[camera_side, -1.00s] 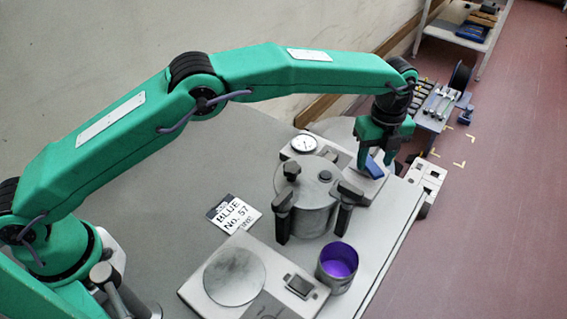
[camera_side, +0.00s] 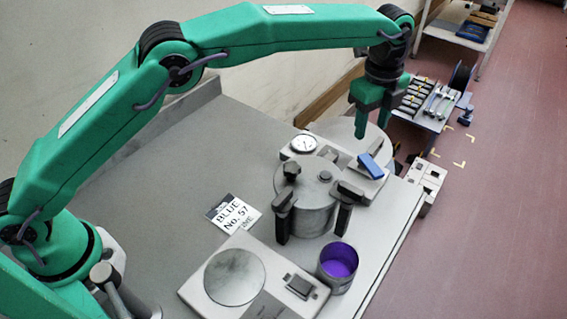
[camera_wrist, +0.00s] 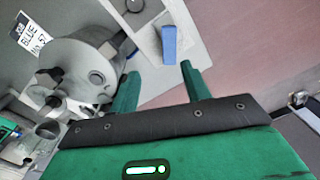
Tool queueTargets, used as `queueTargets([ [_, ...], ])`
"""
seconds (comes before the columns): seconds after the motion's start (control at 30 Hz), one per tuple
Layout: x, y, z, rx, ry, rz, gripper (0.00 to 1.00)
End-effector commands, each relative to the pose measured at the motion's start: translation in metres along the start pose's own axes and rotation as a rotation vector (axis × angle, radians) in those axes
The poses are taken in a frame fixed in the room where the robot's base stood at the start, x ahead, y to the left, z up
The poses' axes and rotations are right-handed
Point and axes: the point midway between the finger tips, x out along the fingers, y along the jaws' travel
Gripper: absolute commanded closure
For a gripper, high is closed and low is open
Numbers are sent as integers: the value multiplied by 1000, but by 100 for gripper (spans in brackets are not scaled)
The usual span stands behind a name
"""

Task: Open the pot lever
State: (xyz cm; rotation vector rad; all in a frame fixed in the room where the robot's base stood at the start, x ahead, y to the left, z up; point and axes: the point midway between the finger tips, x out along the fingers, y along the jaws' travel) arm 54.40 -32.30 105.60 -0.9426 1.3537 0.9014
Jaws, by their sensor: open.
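The pot (camera_side: 307,205) is a grey lidded cylinder with a dark knob and black clamps on the table; it also shows in the wrist view (camera_wrist: 72,62). Beside it, a pale box with a round gauge (camera_side: 304,144) carries a short blue lever (camera_side: 371,165). The lever also shows in the wrist view (camera_wrist: 169,43), upright in the picture just beyond the fingertips. My gripper (camera_side: 373,130) is open and empty, above and apart from the lever. Its two green fingers are spread in the wrist view (camera_wrist: 160,76).
A tin with purple contents (camera_side: 338,264) stands in front of the pot. A pale plate unit with a round disc (camera_side: 234,275) lies at the front. A "BLUE No. 57" card (camera_side: 233,213) lies left of the pot. The table's right edge is close by.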

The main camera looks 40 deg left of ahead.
Motion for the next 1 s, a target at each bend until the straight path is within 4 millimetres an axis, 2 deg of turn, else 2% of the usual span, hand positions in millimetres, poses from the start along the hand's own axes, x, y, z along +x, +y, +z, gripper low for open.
queueTargets([
  [1.0,-52,37,48,-737,24,-54,53],
])
